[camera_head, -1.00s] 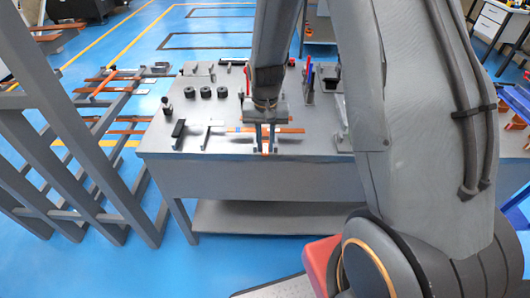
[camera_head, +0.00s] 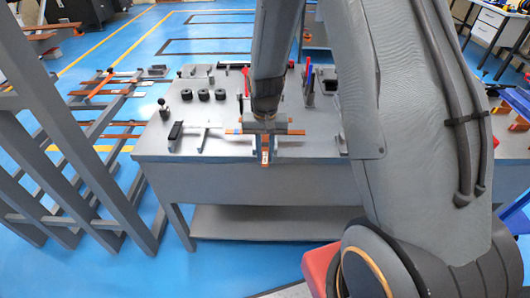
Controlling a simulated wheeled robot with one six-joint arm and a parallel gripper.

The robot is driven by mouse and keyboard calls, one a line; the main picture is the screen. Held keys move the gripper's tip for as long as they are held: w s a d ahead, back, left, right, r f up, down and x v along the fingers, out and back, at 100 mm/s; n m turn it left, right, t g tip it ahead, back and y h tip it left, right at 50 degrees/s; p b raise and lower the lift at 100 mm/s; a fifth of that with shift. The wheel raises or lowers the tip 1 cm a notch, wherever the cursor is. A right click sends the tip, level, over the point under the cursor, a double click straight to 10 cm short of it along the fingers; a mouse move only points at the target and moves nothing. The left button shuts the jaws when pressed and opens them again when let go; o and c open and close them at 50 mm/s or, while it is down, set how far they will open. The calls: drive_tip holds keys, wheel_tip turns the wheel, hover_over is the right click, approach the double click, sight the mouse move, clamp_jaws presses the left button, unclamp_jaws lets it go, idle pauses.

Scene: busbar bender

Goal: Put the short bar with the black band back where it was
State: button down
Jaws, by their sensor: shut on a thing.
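My gripper (camera_head: 265,150) is at the front of the grey table in the head view, its fingers pointing down close to the front edge. It is shut on a small copper-coloured bar (camera_head: 265,157), seen nearly end-on between the fingers. A black band on it cannot be made out, and the fingers and wrist hide most of it. Another copper-coloured bar (camera_head: 297,132) runs left to right behind the gripper, its middle hidden. I cannot tell whether the held bar touches the table.
The grey table (camera_head: 225,148) carries several black round pieces (camera_head: 204,95) and a black-handled T-shaped tool (camera_head: 176,130) left of my gripper. Red-and-blue upright tools (camera_head: 308,80) stand behind right. A grey rack (camera_head: 75,130) with copper bars (camera_head: 100,84) stands at left.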

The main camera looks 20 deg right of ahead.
sight(265, 159)
drive_tip(key=c, duration=1.6)
unclamp_jaws()
drive_tip(key=shift+f, duration=0.1)
wheel_tip(265, 159, up, 12)
drive_tip(key=f+b, duration=0.1)
drive_tip(key=b, duration=0.2)
drive_tip(key=s+n, duration=0.1)
drive_tip(key=s, duration=0.3)
drive_tip(key=s+n+t, duration=0.1)
drive_tip(key=s, duration=0.4)
drive_tip(key=s+n, duration=0.1)
drive_tip(key=s, duration=0.4)
drive_tip(key=shift+s+d+r+n, duration=0.15)
drive_tip(key=shift+d+r+n, duration=0.15)
drive_tip(key=shift+d+r, duration=0.1)
drive_tip(key=shift+f, duration=0.1)
